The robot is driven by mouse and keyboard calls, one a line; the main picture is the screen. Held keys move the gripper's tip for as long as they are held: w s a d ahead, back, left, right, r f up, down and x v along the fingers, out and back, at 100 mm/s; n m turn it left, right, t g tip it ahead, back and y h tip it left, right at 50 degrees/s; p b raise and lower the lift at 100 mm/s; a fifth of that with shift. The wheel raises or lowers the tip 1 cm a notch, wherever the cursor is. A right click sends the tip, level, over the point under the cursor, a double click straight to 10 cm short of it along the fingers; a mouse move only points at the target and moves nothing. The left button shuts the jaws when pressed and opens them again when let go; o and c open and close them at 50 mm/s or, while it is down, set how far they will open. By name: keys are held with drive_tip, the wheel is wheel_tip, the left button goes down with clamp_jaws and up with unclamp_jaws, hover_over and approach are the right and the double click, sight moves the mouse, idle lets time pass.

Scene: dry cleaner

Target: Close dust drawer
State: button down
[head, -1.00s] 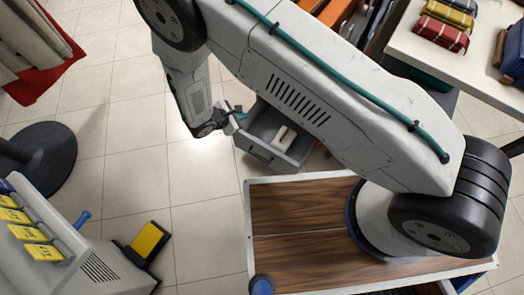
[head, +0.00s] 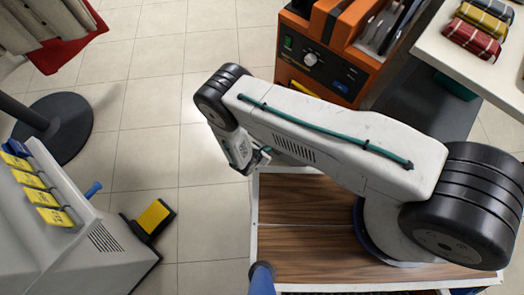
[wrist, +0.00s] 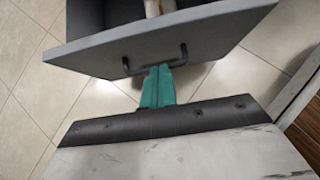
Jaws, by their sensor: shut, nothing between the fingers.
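The grey dust drawer (wrist: 150,45) stands open in the wrist view, its front panel facing my gripper. Its dark bar handle (wrist: 155,64) crosses the front. A pale object (wrist: 157,8) shows inside the drawer. My gripper (wrist: 158,85) has its teal fingers shut and empty, tips by the handle at the front panel; I cannot tell whether they touch it. In the head view my gripper (head: 262,156) is low by the far left corner of the wood-topped surface, and my arm hides the drawer.
An orange machine (head: 345,75) stands behind my arm. A white table (head: 470,60) with folded cloths is at upper right. A grey unit with yellow tags (head: 75,225) and a yellow-black object (head: 152,220) are at left. Tiled floor is open between.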

drive_tip(key=w+d, duration=0.1)
drive_tip(key=w, duration=0.1)
drive_tip(key=w+d+f, duration=0.1)
drive_tip(key=w+d, duration=0.1)
drive_tip(key=shift+w+d+f, duration=0.2)
drive_tip(key=shift+w, duration=0.1)
